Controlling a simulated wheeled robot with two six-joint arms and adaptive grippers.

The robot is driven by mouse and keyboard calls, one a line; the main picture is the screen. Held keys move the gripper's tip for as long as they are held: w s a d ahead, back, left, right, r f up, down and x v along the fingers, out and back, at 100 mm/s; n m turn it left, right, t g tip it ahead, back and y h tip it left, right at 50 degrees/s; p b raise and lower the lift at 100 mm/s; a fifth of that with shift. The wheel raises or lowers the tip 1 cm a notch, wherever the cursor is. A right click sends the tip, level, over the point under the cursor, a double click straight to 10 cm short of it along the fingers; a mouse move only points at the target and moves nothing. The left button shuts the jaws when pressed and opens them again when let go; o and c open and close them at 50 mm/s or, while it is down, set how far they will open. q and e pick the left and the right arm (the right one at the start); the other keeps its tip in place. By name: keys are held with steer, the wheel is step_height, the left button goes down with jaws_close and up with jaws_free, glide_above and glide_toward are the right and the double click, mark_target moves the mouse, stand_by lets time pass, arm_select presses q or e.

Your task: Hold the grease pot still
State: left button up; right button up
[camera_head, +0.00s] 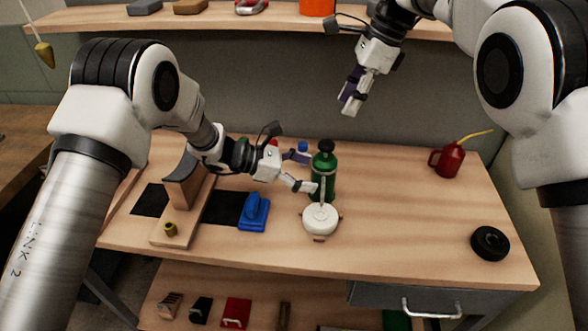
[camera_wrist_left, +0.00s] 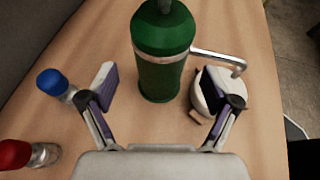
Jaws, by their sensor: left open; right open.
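A green pot with a black top (camera_head: 323,172), which I take for the grease pot, stands upright on the workbench. In the left wrist view the green pot (camera_wrist_left: 162,72) is straight ahead, and a bent metal rod (camera_wrist_left: 218,57) reaches from it to the right. My left gripper (camera_head: 302,171) is open just left of the pot. In its wrist view the fingers (camera_wrist_left: 168,95) are spread, with the pot ahead of the gap and no clear contact. My right gripper (camera_head: 352,94) is open and empty, high above the back of the bench.
A white round piece (camera_head: 320,219) stands in front of the pot, under the rod. A blue tool (camera_head: 254,211) and a wooden stand (camera_head: 187,208) are to the left. Blue-capped (camera_wrist_left: 55,84) and red-capped (camera_wrist_left: 28,154) bottles stand near the left gripper. The bench's right middle is clear.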

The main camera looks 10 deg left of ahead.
mark_target(330, 143)
arm_select(q)
steer(key=x, duration=0.4)
steer(key=shift+d, duration=0.1)
jaws_close()
steer(key=shift+f, duration=0.1)
arm_select(e)
jaws_close()
steer(key=shift+s+a+f+n+t+y, duration=0.1)
steer(key=shift+a+f+n+y, duration=0.7)
steer(key=shift+n, duration=4.95)
steer(key=shift+s+a+f+n+t+y, duration=0.2)
steer(key=shift+f+n, duration=1.15)
steer(key=shift+n, duration=4.35)
steer(key=shift+a+f+n+y, duration=0.5)
steer(key=shift+f+n, duration=0.6)
steer(key=shift+n, duration=4.65)
